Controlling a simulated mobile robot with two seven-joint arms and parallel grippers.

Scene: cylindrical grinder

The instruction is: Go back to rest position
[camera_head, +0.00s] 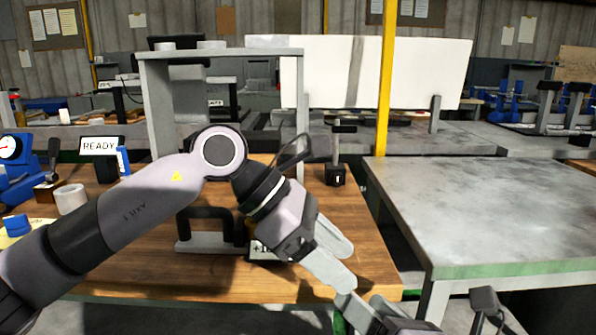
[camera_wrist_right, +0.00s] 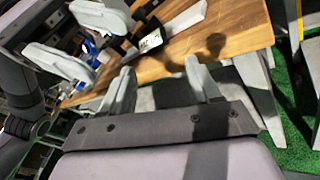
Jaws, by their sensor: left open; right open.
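My left gripper (camera_head: 350,267) is open and empty, above the front right part of the wooden workbench (camera_head: 180,288). Its two pale fingers point down and to the right. It also shows at the upper left of the right wrist view (camera_wrist_right: 110,48). My right gripper (camera_wrist_right: 160,82) is open in its wrist view, with nothing between its fingers. Its fingers point toward the bench's front edge. In the head view it is only partly seen at the bottom, below and close to my left gripper's fingertips.
A grey-topped table (camera_head: 490,205) stands right of the bench, across a gap. A grey frame (camera_head: 160,115) stands on the bench behind my left arm. A black handle on a light base (camera_head: 205,247), a READY sign (camera_head: 98,146) and a small black block (camera_head: 335,175) are on the bench.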

